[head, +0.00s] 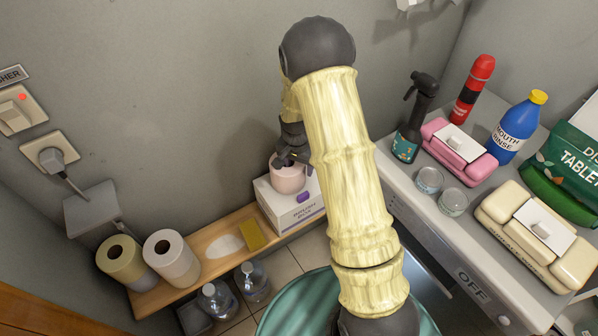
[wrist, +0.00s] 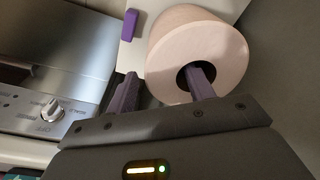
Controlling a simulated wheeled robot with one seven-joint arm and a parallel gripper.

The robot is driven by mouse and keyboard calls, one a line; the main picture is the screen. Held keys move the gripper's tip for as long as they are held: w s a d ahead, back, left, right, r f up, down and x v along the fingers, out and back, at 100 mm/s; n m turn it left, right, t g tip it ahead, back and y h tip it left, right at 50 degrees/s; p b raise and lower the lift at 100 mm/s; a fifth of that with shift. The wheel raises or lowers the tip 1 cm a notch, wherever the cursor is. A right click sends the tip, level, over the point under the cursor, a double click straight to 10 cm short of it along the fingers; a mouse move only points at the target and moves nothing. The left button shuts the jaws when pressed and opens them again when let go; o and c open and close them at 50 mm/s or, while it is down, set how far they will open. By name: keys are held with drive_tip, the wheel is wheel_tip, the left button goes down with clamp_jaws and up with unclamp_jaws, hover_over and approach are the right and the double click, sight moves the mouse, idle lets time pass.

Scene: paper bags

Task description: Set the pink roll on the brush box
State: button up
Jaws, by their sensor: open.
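The pink roll (head: 287,178) stands upright on top of the brush box (head: 301,208), a white box with a purple mark at the right end of the wooden shelf. The roll also shows large in the wrist view (wrist: 205,45), with its dark core hole facing me and part of the white box (wrist: 140,48) behind it. My gripper (head: 286,158) is right above the roll and open. In the wrist view, one purple finger of my gripper (wrist: 165,80) is at or in the core hole, and the other is outside the roll's wall. Fingertip contact is unclear.
The wooden shelf (head: 209,270) also holds a yellowish roll (head: 124,262), a white roll (head: 171,258) and a yellow sponge (head: 251,236). Clear bottles (head: 252,281) stand below. A teal bin (head: 290,308) is in front. The washer top at right is crowded with bottles, jars and boxes.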

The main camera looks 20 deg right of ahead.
drive_tip(key=r, duration=0.8)
drive_tip(key=shift+s+a, duration=0.25)
drive_tip(key=shift+s, duration=0.05)
drive_tip(key=shift+s+r, duration=0.2)
drive_tip(key=s+r+n, duration=0.3)
drive_tip(key=s+r, duration=0.1)
drive_tip(key=s, duration=0.5)
drive_tip(key=s+r+n+t, duration=0.1)
drive_tip(key=s+r+n, duration=0.3)
drive_tip(key=s, duration=0.5)
drive_tip(key=shift+s+a+n+t+y, duration=0.2)
drive_tip(key=shift+n+t+y, duration=0.1)
drive_tip(key=shift+y, duration=0.1)
